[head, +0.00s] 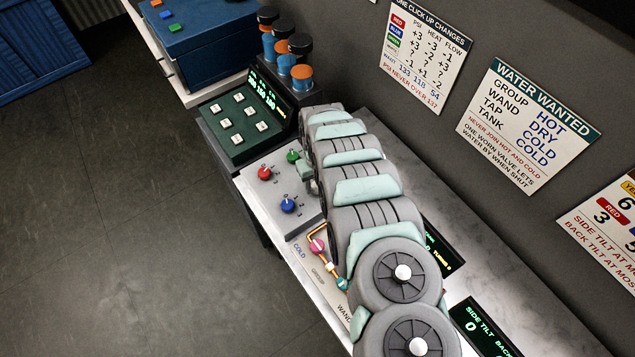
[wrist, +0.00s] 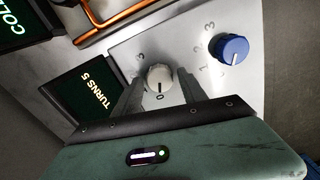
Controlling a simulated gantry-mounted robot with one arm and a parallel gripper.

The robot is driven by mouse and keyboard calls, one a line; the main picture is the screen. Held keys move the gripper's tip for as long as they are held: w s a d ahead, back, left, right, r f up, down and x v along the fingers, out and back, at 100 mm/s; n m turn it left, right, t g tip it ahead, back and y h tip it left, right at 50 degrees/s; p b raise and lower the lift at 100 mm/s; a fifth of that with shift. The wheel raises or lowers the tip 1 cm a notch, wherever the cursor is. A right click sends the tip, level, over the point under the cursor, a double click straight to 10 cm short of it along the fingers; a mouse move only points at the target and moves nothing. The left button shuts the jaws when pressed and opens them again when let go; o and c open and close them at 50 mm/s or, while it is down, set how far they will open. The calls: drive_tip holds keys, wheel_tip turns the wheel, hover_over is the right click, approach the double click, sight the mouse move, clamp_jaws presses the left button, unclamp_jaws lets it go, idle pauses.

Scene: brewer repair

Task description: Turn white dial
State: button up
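The white dial (wrist: 158,79) sits on a grey metal panel in the wrist view. A dark mark on its face points down toward a printed "0". My gripper (wrist: 160,88) has one finger on each side of the dial, with gaps visible between the fingers and the dial. Whether the fingertips are level with the dial or above it is hard to tell.
A display reading "TURNS 5" (wrist: 92,97) lies on the left. An orange pipe (wrist: 105,24) runs above. The head view shows red (head: 264,173) and green (head: 293,156) dials nearby.

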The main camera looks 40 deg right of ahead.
sight(317, 186)
drive_tip(key=shift+o, duration=0.6)
drive_tip(key=shift+r, duration=0.1)
wheel_tip(317, 186, up, 11)
drive_tip(key=b, duration=0.2)
drive_tip(key=shift+f, duration=0.2)
idle(0.4)
